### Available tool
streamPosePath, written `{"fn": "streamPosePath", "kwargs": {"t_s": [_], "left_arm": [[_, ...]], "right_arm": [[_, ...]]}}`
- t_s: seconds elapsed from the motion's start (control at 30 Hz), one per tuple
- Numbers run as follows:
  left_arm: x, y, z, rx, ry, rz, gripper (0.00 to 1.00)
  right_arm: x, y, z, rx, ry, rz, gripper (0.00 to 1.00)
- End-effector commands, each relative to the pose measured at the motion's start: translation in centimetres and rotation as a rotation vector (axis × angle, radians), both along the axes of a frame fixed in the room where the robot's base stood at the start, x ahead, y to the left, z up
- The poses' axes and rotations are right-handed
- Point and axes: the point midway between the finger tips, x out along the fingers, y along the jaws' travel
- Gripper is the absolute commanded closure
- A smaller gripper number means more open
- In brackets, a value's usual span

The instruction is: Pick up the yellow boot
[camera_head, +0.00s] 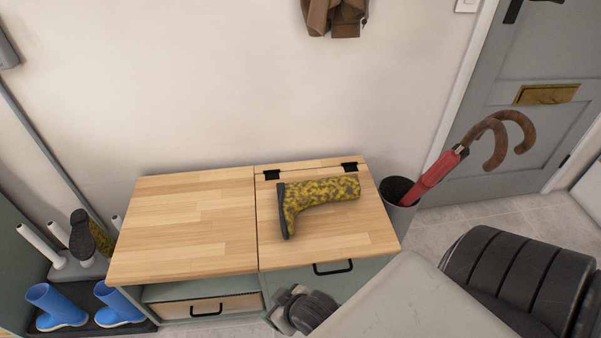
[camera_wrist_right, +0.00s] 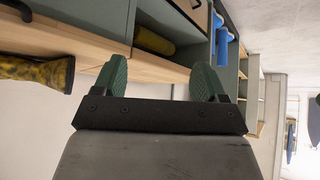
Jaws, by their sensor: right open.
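A yellow boot (camera_head: 318,195) with dark mottling and a black sole lies on its side on the right half of the wooden cabinet top (camera_head: 185,230). Its sole faces left and its shaft points right. Part of it shows at the left edge of the right wrist view (camera_wrist_right: 35,72). My right gripper (camera_head: 300,310) is in front of the cabinet, near its front edge, apart from the boot. Its green fingers (camera_wrist_right: 160,82) are spread with nothing between them. A similar yellow boot (camera_head: 88,236) is on the rack at the left. My left gripper is out of view.
Blue boots (camera_head: 50,306) stand on a dark tray at lower left, beside white pegs (camera_head: 42,245). A bin (camera_head: 398,205) with a red umbrella (camera_head: 435,175) stands right of the cabinet. The cabinet top's left half is clear. Black hinges (camera_head: 272,175) line the back edge.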

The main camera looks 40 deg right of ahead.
Motion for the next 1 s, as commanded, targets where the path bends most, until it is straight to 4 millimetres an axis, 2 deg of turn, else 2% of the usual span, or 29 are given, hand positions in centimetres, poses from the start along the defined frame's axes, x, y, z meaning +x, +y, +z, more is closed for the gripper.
{"fn": "streamPosePath", "kwargs": {"t_s": [0.2,0.3,0.4,0.7,0.9,1.0], "left_arm": [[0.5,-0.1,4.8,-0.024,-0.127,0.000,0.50],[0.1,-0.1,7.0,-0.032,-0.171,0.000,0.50],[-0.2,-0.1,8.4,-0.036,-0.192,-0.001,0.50],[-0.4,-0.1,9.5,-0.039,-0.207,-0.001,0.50],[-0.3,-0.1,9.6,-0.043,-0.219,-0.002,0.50],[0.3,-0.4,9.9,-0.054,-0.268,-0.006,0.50]], "right_arm": [[1.7,-0.6,3.7,-0.029,-0.119,-0.053,0.28],[3.1,-1.9,4.7,-0.095,-0.160,-0.146,0.28],[4.7,-3.3,5.0,-0.170,-0.188,-0.252,0.28],[9.7,-6.4,5.8,-0.401,-0.328,-0.547,0.28],[11.4,-7.2,6.6,-0.477,-0.406,-0.629,0.28],[12.4,-8.0,6.2,-0.488,-0.417,-0.637,0.28]]}}
